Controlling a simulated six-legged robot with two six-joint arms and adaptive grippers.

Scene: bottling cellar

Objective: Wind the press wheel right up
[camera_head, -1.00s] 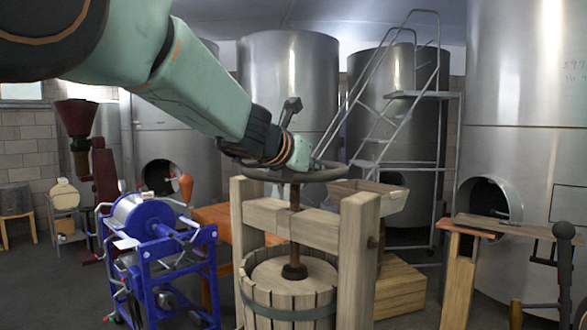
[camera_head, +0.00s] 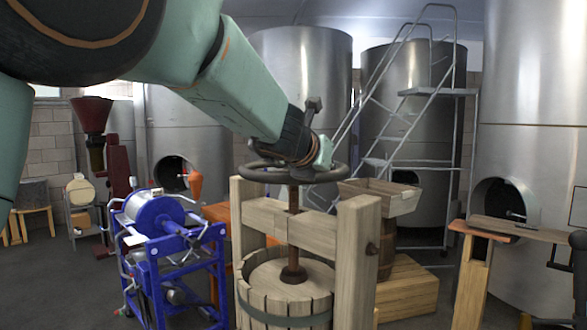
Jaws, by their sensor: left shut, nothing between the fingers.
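The press wheel (camera_head: 258,173) is a dark, flat ring on top of a rusty upright screw (camera_head: 293,228). The screw passes down through the crossbeam of the wooden press (camera_head: 355,260) to a dark collar on the round press plate (camera_head: 262,281), within the slatted basket (camera_head: 280,322). My left gripper (camera_head: 323,153) reaches in from the upper left and is at the wheel's far side, shut with nothing between its fingers. It overlaps the rim in the picture; whether it touches is unclear. A dark upright piece stands above the gripper. My right gripper is not in view.
A blue machine with a steel drum (camera_head: 150,206) stands left of the press. A wooden hopper (camera_head: 390,196) is behind it on the right. A bench (camera_head: 520,231), metal stairs (camera_head: 402,110) and steel tanks (camera_head: 300,85) surround it. Some floor is clear at the left.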

